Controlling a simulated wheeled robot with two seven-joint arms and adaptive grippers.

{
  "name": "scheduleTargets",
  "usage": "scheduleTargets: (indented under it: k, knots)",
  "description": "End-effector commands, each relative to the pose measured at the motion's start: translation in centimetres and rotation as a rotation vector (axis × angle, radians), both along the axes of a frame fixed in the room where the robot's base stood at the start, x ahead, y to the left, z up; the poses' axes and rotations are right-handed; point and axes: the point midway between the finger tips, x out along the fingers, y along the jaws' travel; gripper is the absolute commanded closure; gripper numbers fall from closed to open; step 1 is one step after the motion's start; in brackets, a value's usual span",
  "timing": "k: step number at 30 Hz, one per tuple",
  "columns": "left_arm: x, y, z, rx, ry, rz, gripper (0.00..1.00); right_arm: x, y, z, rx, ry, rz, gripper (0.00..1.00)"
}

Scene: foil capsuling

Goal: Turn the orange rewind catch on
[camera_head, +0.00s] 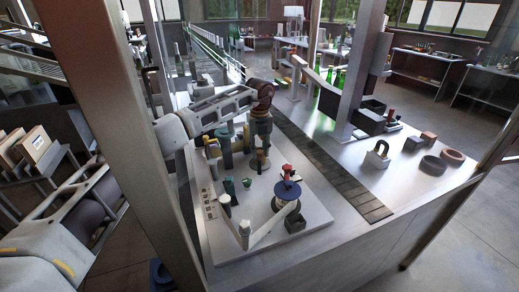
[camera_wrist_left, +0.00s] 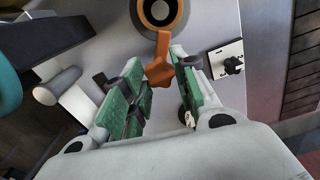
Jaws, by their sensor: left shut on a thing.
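The orange rewind catch (camera_wrist_left: 160,70) shows in the left wrist view as an orange ring around a dark round centre, with a short arm and a knob pointing down between my fingers. My left gripper (camera_wrist_left: 162,80) has green pads and is shut on the knob of the catch. In the head view my left gripper (camera_head: 259,152) points down over the metal plate, and the catch is too small or hidden to make out there. My right gripper is not in view.
A blue disc with a red top (camera_head: 287,188) stands on the plate. A dark slatted strip (camera_head: 330,172) runs across the table. Metal posts (camera_head: 358,70) rise around the table.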

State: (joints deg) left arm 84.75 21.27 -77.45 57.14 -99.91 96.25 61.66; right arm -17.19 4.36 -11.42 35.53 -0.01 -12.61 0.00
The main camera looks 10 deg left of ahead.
Motion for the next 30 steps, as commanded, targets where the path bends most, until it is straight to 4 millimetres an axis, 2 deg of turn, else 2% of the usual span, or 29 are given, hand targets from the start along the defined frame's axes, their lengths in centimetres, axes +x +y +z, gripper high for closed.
scheduleTargets:
  k: [9,24,25,30]
  knots:
    - [0.09,0.04,0.16,-0.001,-0.004,0.12,0.95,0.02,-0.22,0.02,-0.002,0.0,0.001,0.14]
    - [0.11,0.05,0.17,-0.001,-0.004,0.141,0.95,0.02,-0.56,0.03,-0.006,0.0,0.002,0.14]
    - [0.11,0.05,0.17,-0.001,-0.004,0.141,0.69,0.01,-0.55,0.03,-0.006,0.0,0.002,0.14]
    - [0.07,0.04,0.12,-0.001,-0.003,0.14,0.49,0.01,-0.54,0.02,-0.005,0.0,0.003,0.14]
